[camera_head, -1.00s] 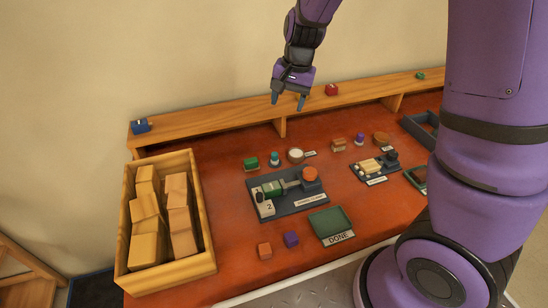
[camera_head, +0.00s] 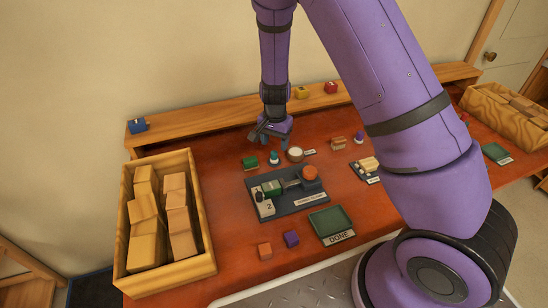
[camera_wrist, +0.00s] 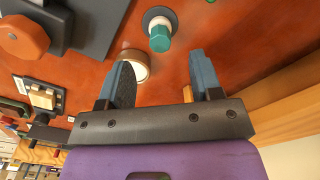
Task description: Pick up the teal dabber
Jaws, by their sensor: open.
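The teal dabber (camera_head: 274,158) stands on the red-brown bench top, between a green block and a round white-topped pot. In the wrist view the dabber (camera_wrist: 160,38) shows its teal faceted end and a white collar over a dark round base, beyond the fingertips. My gripper (camera_head: 270,138) is open and empty, pointing down above and just behind the dabber. In the wrist view the two blue-grey fingers of my gripper (camera_wrist: 160,65) are spread apart, with the dabber ahead of the gap and not between them.
The round pot (camera_head: 295,154) stands close to the dabber's right, and the green block (camera_head: 250,162) to its left. A dark board (camera_head: 290,205) with a stamp-like tool lies in front. A wooden shelf (camera_head: 185,139) runs behind. A crate (camera_head: 208,262) of blocks stands left.

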